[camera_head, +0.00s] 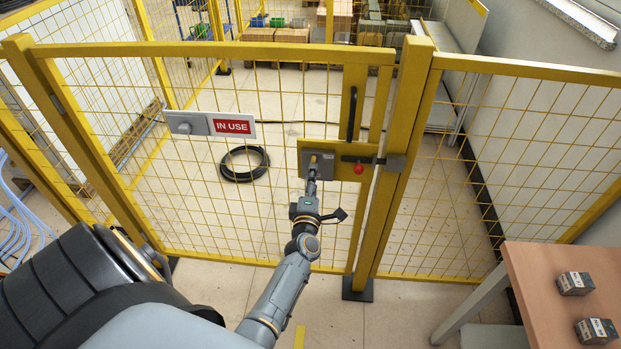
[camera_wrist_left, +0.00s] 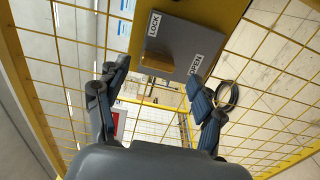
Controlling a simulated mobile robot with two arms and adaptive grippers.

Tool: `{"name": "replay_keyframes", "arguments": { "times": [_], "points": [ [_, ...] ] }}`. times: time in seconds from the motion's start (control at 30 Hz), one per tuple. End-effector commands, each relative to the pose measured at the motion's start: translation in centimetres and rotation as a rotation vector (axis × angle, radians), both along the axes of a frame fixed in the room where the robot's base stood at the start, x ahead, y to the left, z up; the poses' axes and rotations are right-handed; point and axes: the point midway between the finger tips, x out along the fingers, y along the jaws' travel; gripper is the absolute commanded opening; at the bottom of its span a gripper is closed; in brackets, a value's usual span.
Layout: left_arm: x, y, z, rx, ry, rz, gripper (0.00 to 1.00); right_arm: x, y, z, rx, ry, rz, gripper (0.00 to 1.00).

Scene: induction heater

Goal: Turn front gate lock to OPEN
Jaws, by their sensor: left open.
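The front gate lock is a grey plate (camera_head: 322,160) on a yellow panel of the gate, with a brass-coloured knob (camera_head: 313,160). In the left wrist view the plate (camera_wrist_left: 178,46) carries the words LOCK and OPEN, and the knob (camera_wrist_left: 157,61) sits low on it, between the labels. Which label the knob is set to, I cannot tell. My left gripper (camera_head: 312,175) is right in front of the lock. In the wrist view its fingers (camera_wrist_left: 158,74) are spread, one on each side of the knob, with no clear contact. My right gripper is out of view.
The yellow mesh gate (camera_head: 220,52) stands closed against its post (camera_head: 400,150). A latch with a red knob (camera_head: 359,168) is right of the lock. An IN USE sign (camera_head: 232,126) hangs left. A table (camera_head: 540,290) with small boxes stands at lower right.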

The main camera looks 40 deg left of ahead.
Motion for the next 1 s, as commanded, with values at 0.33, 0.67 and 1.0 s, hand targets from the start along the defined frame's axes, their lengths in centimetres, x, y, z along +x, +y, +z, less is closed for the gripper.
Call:
{"name": "replay_keyframes", "arguments": {
  "times": [0.33,0.67,1.0],
  "points": [
    [-5.5,-3.4,0.0,-0.001,0.001,0.000,0.68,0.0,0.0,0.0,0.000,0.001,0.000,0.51],
    [-6.4,-3.9,0.1,0.001,0.000,0.000,0.68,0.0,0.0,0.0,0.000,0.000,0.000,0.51],
    [-6.3,-3.9,0.1,0.001,0.000,0.000,0.68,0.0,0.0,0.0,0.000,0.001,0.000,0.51]
  ]
}}
